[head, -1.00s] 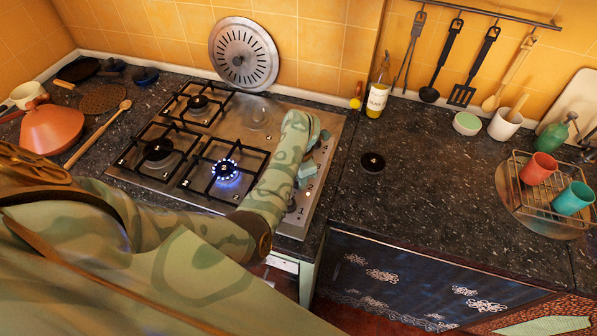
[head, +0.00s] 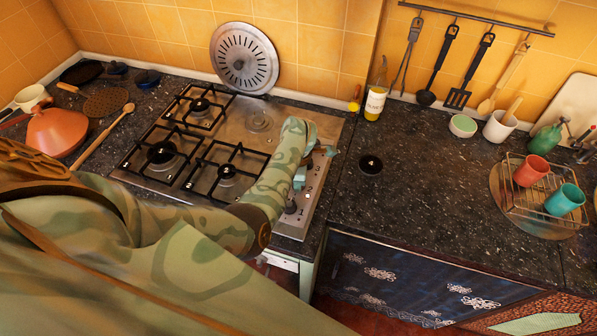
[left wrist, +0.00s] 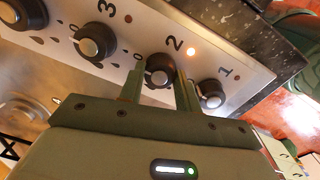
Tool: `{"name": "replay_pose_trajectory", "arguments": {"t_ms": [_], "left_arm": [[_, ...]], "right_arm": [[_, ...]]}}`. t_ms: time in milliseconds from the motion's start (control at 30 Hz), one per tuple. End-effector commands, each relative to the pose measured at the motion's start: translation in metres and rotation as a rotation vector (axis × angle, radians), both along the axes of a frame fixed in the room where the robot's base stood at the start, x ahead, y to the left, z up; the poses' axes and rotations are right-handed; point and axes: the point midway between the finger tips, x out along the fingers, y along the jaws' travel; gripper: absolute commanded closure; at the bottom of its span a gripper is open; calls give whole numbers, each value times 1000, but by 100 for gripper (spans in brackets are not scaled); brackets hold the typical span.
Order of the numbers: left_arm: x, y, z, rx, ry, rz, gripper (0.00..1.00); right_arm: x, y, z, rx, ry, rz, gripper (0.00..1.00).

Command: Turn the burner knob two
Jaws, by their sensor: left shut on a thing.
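Burner knob two (left wrist: 158,72), a round knob with a dark rim, is on the steel front panel by the printed 2. An orange light beside that number is lit. My left gripper (left wrist: 160,82) is shut on this knob, one finger on each side. In the head view my left gripper (head: 301,178) is over the knob row at the hob's right side, and the arm and hand hide most of the knobs. The front-right burner (head: 227,171) shows no flame. My right gripper is not in view.
Knob three (left wrist: 95,42) and knob one (left wrist: 211,93) sit close on either side. The hob (head: 262,118) has black pan supports. A bottle (head: 375,103) stands behind, to the right. The dark counter (head: 415,170) right of the hob is mostly clear.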

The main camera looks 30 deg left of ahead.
Motion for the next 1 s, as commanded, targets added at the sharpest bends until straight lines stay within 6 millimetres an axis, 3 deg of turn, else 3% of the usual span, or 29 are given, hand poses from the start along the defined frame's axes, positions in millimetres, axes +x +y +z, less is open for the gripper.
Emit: {"name": "replay_pose_trajectory", "arguments": {"t_ms": [333, 367, 400, 433, 767, 867, 1000], "left_arm": [[1, 0, 1, 0, -2, -1, 89], [1, 0, 1, 0, -2, -1, 58], [1, 0, 1, 0, -2, -1, 47], [1, 0, 1, 0, -2, -1, 45], [0, 0, 5, 0, -1, 0, 45], [0, 0, 19, 1, -3, 1, 45], [0, -1, 54, 1, -5, 0, 45]], "right_arm": [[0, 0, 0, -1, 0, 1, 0], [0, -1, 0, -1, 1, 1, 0], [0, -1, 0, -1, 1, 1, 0], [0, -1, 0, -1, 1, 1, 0], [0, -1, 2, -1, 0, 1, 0], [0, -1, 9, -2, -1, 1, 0], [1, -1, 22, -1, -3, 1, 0]]}}
